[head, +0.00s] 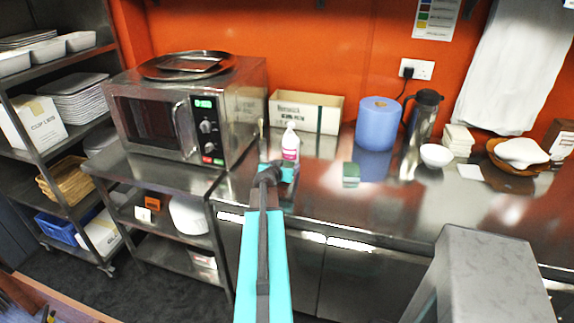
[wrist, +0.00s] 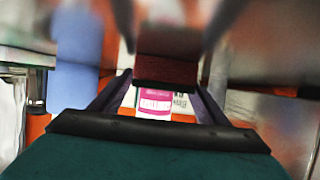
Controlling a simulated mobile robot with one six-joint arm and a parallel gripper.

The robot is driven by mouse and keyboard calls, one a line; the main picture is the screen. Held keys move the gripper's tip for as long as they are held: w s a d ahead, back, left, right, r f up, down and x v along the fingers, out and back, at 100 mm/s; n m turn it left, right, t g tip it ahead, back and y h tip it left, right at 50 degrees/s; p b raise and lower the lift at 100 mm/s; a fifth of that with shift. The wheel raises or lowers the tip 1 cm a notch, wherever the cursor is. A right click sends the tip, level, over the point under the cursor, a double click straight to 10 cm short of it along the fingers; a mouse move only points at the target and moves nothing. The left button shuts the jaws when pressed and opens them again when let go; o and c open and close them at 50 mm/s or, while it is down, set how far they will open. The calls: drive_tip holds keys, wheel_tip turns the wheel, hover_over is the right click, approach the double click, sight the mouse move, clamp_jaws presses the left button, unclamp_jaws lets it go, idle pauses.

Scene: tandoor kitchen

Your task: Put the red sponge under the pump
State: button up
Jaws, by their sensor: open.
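The white pump bottle (head: 290,144) with a pink label stands on the steel counter near the microwave. Its label also shows in the wrist view (wrist: 154,104). The dark red sponge (wrist: 166,70) shows in the wrist view in front of the bottle, in line with the gap between my fingers. I cannot tell whether they touch it. In the head view I cannot make out the sponge; my gripper seems to cover it. My gripper (head: 284,165) is open, low over the counter just in front of the bottle.
A green sponge block (head: 351,173) lies to the right on the counter. The microwave (head: 190,110) is close on the left. A cardboard box (head: 318,112), a blue paper roll (head: 378,125) and a flask (head: 424,114) stand behind. The counter's front middle is clear.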

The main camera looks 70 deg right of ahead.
drive_tip(key=shift+r, duration=0.2)
drive_tip(key=shift+v, duration=0.9)
drive_tip(key=shift+b+v, duration=1.3)
drive_tip(key=shift+v, duration=2.4)
drive_tip(key=shift+a+r+p, duration=0.1)
drive_tip(key=shift+a+p, duration=0.05)
drive_tip(key=shift+p, duration=0.35)
drive_tip(key=shift+a+r+p, duration=0.25)
drive_tip(key=shift+a+p, duration=0.35)
drive_tip(key=shift+p, duration=0.5)
drive_tip(key=shift+w+a+p, duration=0.1)
drive_tip(key=shift+w+p, duration=0.05)
drive_tip(key=shift+p, duration=0.45)
drive_tip(key=shift+r, duration=0.1)
